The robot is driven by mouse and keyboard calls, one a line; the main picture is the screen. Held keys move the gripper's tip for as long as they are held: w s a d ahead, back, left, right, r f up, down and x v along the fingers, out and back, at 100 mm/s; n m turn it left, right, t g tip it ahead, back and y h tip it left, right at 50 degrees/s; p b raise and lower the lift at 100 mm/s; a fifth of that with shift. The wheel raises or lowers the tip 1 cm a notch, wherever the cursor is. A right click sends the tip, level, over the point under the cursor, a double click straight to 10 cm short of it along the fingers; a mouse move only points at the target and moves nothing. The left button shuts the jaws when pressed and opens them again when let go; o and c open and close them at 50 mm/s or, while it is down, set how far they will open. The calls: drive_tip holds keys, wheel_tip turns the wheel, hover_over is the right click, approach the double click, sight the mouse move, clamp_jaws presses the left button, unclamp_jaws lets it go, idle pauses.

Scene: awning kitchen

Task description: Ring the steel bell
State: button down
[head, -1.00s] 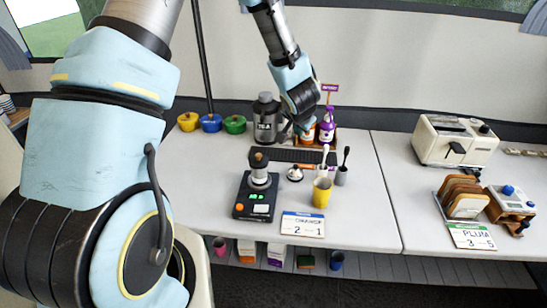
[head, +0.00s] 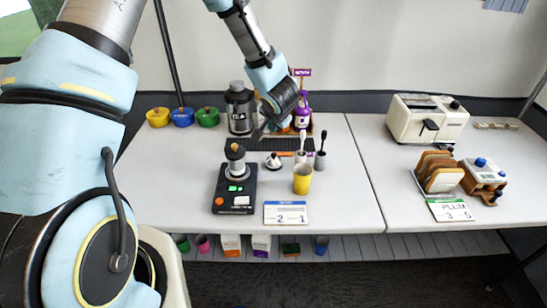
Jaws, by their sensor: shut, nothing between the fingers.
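The steel bell (head: 273,161) is a small shiny dome with a dark top. It stands on the white table between the black scale and the yellow cup. My gripper (head: 258,134) is shut and empty. In the head view it appears above and slightly left of the bell, with a gap between them. Its fingertips are small and dark here, and its exact height over the table is hard to judge.
Left of the bell stands a black scale (head: 235,198) with a steel canister (head: 237,166) on it. A yellow cup (head: 302,180), grey cups with brushes (head: 320,158), a black mat (head: 265,144) and a tea canister (head: 240,110) crowd around. A sign (head: 286,212) lies in front.

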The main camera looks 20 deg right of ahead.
drive_tip(key=b, duration=0.5)
hover_over(273, 155)
wheel_tip(273, 155, down, 5)
drive_tip(key=shift+f, duration=1.1)
idle(0.8)
drive_tip(key=shift+f, duration=0.4)
drive_tip(key=shift+f, duration=0.4)
idle(0.5)
drive_tip(key=shift+r, duration=0.15)
drive_tip(key=shift+r+p, duration=0.75)
drive_tip(key=shift+p, duration=0.05)
